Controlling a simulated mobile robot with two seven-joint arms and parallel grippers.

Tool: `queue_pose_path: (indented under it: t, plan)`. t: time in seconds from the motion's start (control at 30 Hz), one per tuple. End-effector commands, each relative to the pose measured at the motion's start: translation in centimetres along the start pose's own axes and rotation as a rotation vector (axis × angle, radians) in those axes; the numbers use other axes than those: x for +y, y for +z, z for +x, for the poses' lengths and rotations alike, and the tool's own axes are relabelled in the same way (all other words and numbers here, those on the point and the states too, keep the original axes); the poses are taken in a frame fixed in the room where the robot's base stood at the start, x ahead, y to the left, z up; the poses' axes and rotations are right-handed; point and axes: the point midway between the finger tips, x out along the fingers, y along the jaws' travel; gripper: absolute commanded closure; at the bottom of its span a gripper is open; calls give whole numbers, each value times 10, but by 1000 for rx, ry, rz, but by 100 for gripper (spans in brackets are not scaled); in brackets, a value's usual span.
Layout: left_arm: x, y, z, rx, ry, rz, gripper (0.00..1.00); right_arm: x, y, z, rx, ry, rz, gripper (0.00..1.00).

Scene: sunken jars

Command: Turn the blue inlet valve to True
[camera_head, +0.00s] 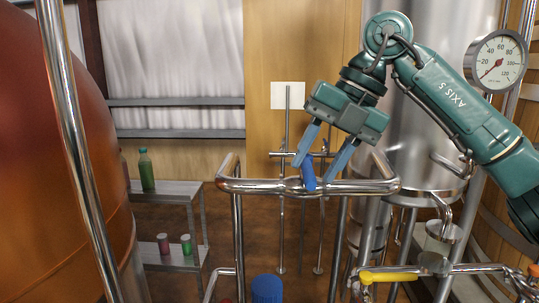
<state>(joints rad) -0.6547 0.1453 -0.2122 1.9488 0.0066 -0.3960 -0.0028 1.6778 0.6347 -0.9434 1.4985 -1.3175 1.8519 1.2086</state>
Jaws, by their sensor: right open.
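The blue inlet valve handle (309,175) sits on the horizontal chrome pipe near the middle of the head view. It stands nearly upright, tilted slightly, with its lower end in front of the pipe. My right gripper (316,169) comes down from the upper right and is open. Its two blue fingers are spread, and the handle shows between their tips. I cannot tell whether either finger touches the handle. My left gripper is not in view.
A chrome pipe frame (260,187) surrounds the valve. A yellow valve handle (388,277) is at lower right, a blue cylinder (267,289) at bottom centre. A large copper tank (60,190) fills the left. A shelf (175,187) holds a green bottle (146,170). A gauge (496,62) is upper right.

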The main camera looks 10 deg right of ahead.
Motion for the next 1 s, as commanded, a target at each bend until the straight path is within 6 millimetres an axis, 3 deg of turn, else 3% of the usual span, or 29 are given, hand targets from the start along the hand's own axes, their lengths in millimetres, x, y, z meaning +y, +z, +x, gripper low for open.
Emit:
queue_pose_path:
  t: [0.7,1.0]
  plan:
    - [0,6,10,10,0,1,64,0,0,28,2,1,-1,59]
    - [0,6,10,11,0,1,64,1,1,30,1,1,-1,59]
